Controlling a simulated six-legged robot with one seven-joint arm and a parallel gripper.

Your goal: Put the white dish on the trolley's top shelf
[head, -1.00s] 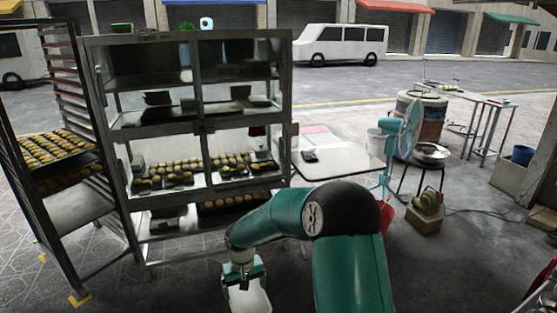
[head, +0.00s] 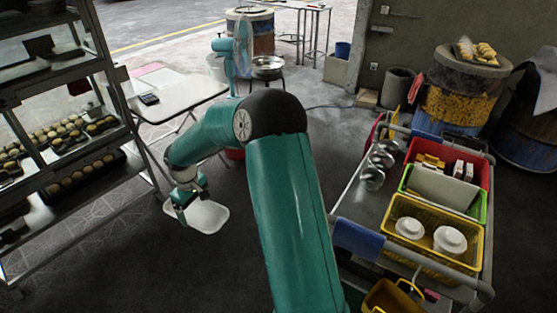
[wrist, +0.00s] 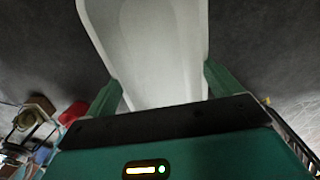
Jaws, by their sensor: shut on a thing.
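The white dish (head: 203,215) is a shallow rectangular tray with rounded corners. My gripper (head: 186,204) is shut on its near edge and holds it above the dark floor, left of my arm in the head view. In the wrist view the dish (wrist: 152,45) extends away between the two green fingers (wrist: 162,90). The trolley (head: 335,212) stands at the right in the head view, across my arm from the dish. Its top shelf carries baskets at the right and several metal bowls (head: 377,165) at the left. Some grey shelf surface (head: 362,205) is bare in front of the bowls.
A yellow basket (head: 390,215) with white crockery, a green basket (head: 485,205) and a red basket (head: 485,172) crowd the trolley's right side. A bread cabinet (head: 125,120) and a white table (head: 180,95) stand left. Barrels (head: 462,105) stand behind the trolley.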

